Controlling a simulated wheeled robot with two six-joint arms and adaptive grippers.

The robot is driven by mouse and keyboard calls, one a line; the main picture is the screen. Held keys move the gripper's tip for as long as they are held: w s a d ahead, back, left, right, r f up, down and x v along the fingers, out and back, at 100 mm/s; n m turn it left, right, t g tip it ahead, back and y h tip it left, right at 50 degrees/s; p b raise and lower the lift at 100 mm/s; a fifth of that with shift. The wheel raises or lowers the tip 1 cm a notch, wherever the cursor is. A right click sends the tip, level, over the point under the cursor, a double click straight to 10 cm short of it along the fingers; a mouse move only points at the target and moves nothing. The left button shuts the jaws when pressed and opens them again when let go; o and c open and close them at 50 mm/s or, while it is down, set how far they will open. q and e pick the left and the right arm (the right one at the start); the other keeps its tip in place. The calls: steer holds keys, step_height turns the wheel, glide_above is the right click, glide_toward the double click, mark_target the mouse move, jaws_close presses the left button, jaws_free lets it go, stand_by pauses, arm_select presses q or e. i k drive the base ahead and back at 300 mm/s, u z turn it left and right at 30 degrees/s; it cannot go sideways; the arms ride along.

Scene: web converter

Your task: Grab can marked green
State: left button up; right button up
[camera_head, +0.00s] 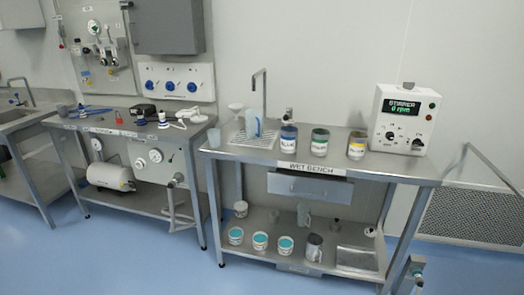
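A can with a green band and a white label (320,142) stands upright on the steel wet bench (385,167). It is the middle one of three cans in a row near the bench's front edge. A can with a blue band (288,138) stands to its left. A can with a yellowish label (357,146) stands to its right. The cans stand apart from each other. Neither of my grippers shows in this view.
A stirrer box (404,119) stands right of the cans. A tap (262,98) and drain tray (250,140) are to their left. Several tubs, including one (236,236), stand on the lower shelf. Blue floor (150,265) in front is clear.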

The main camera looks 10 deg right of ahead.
mark_target(320, 136)
steer(key=u, duration=0.75)
steer(key=i, duration=1.95)
steer(key=z, duration=1.25)
steer(key=i, duration=0.8)
steer(key=z, duration=0.8)
